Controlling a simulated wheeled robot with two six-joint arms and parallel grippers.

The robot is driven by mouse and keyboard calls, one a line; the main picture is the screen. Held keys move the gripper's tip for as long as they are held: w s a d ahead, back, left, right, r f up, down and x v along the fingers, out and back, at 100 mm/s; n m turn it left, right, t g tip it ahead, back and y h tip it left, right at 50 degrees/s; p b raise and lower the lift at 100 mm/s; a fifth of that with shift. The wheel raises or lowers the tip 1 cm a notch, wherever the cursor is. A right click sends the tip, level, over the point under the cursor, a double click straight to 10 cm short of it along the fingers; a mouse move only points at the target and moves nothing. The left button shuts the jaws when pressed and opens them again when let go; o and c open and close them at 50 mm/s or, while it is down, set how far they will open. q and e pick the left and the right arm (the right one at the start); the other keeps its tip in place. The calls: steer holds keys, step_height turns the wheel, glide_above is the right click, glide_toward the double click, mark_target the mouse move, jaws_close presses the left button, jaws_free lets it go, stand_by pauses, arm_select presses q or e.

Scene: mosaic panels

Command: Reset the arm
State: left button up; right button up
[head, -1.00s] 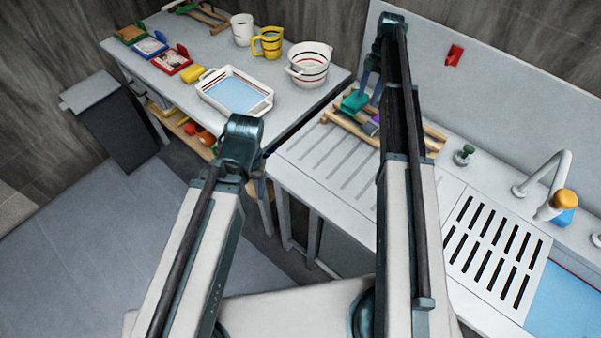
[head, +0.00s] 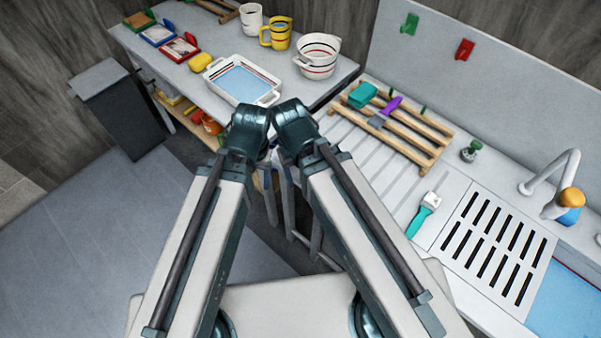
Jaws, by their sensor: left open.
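My two arms stretch forward side by side, and their wrists nearly touch at the middle of the head view. My left gripper (head: 264,155) is open but shows only as a small part below its wrist. My right gripper is mostly hidden behind its own wrist, and I cannot tell its jaws. I see nothing held in either. A wooden rack (head: 437,149) stands on the drainboard at right, apart from my arms. On it lie a teal block (head: 362,95) and a purple-handled scraper (head: 391,106). A teal-handled brush (head: 424,212) lies on the drainboard, right of my right arm.
At back left, a table (head: 190,78) bears a white tray (head: 273,99), a striped bowl (head: 318,54), a yellow jug (head: 277,33) and a white mug (head: 251,18). The faucet (head: 555,170) and slotted board (head: 500,243) are at right. Red hook (head: 464,49) on the back panel.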

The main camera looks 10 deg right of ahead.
step_height(320, 180, down, 6)
steer(key=b, duration=0.5)
steer(key=shift+r+b, duration=0.15)
steer(key=shift+b, duration=0.2)
stand_by(0.7)
